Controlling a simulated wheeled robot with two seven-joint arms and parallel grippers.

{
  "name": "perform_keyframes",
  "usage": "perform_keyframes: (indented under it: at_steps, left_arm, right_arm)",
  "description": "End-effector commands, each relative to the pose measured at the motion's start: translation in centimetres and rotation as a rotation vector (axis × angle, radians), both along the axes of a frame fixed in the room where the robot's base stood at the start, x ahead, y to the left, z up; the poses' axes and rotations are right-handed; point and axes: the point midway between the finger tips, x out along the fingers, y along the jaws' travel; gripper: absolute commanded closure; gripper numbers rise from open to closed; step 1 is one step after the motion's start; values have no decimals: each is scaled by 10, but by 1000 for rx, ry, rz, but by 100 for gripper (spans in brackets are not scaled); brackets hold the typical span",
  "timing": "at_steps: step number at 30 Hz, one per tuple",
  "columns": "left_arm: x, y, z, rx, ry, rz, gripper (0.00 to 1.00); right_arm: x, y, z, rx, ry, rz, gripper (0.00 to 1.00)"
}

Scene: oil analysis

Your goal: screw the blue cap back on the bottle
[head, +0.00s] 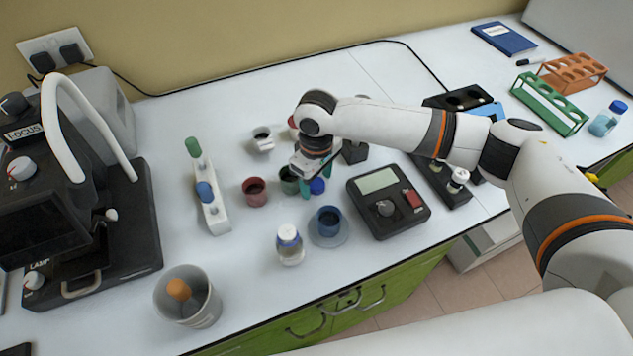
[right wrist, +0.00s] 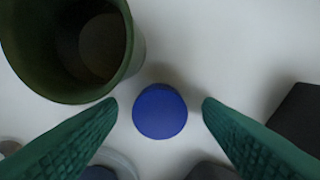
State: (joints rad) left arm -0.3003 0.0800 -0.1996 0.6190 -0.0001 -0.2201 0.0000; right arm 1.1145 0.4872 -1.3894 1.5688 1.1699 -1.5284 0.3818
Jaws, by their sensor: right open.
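The blue cap (head: 317,187) lies on the white bench beside the dark green cup. In the right wrist view the cap (right wrist: 160,111) shows as a round blue disc between the two green fingertips, with a gap on each side. My right gripper (right wrist: 159,103) is open and points down over the cap; it also shows in the head view (head: 316,178), partly covering the cap. My left gripper is not in view.
The green cup (right wrist: 70,50) stands close to one finger. A blue-capped bottle (head: 606,120) is far right.

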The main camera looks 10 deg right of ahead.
Motion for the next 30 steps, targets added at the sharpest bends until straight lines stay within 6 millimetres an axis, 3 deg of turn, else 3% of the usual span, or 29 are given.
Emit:
perform_keyframes:
  at_steps: [8,16,25,30]
  left_arm:
    - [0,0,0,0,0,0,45]
    - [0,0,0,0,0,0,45]
    - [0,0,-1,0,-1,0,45]
    - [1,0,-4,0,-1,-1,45]
  right_arm:
    - [0,0,0,0,0,0,41]
    - [0,0,0,-1,1,0,86]
    - [0,0,4,0,0,0,87]
    - [1,0,29,1,-4,1,87]
